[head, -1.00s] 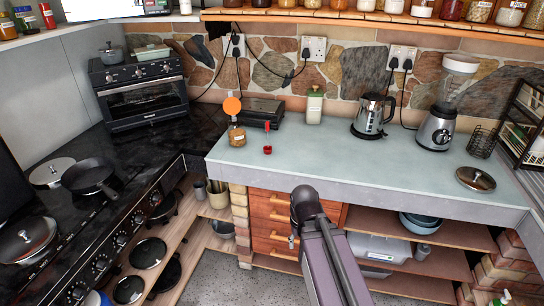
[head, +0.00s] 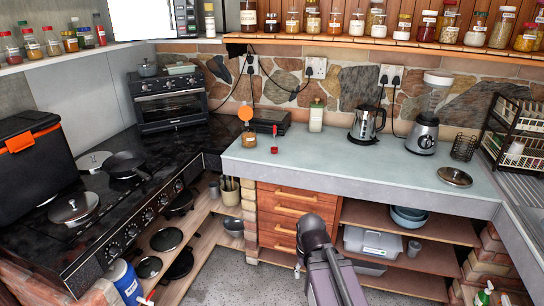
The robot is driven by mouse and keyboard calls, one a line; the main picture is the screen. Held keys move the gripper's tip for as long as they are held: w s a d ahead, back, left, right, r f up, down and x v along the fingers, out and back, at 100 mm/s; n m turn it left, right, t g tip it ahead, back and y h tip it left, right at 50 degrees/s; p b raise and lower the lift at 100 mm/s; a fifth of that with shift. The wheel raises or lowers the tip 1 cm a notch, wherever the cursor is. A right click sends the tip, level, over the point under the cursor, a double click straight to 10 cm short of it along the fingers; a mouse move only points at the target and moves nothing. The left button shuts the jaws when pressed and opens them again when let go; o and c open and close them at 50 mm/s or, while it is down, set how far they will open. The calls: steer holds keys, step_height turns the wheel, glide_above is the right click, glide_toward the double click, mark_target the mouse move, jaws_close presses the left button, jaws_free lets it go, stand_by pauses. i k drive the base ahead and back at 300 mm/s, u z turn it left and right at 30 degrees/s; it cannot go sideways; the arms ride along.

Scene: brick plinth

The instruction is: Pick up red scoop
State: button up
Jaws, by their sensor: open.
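The small red scoop (head: 274,150) is on the pale counter (head: 350,165), left of the middle. Its cup sits on the worktop, and a thin red part shows just above it against the black grill press (head: 260,117). My arm rises from the bottom edge in front of the drawers. My gripper is not visible in the head view, so its distance to the scoop cannot be seen.
A kettle (head: 366,124) and a blender (head: 423,132) stand at the back right. A lid (head: 455,177) lies near the right front. The counter's middle is clear. A hob with pans (head: 124,165) is at left. The counter's front edge overhangs drawers (head: 290,198).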

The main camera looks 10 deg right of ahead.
mark_target(274, 150)
steer(key=u, duration=0.2)
steer(key=k, duration=0.4)
steer(key=z, duration=1.15)
steer(key=i, duration=2.8)
steer(key=z, duration=0.05)
